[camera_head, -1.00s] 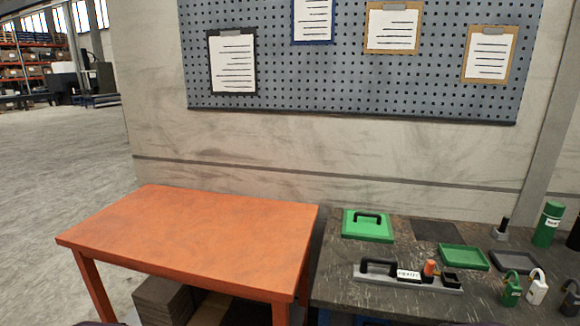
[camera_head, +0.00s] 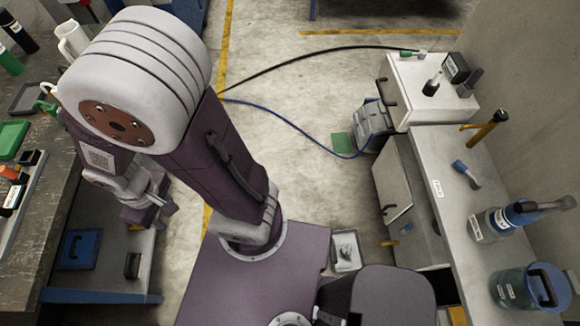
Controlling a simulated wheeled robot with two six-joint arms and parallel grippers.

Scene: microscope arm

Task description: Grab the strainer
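I cannot clearly make out a strainer in the head view. On the pale bench at the right lie a small blue-and-grey tool (camera_head: 466,174), a clear container with a blue top (camera_head: 492,224) and a dark part over it, and a wide container with a blue handle (camera_head: 530,289). Which of these, if any, is the strainer I cannot tell. My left gripper (camera_head: 150,207) hangs beside the dark bench at the left, far from these things. Its fingers are small and partly hidden, so its opening is unclear. My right gripper is out of view.
The dark bench (camera_head: 55,215) at the left holds green trays and bottles. A white cabinet (camera_head: 425,80) stands at the back right, with a grey box (camera_head: 373,125) beside it. Cables cross the open floor (camera_head: 300,90). An orange-and-black tool (camera_head: 487,128) stands on the pale bench.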

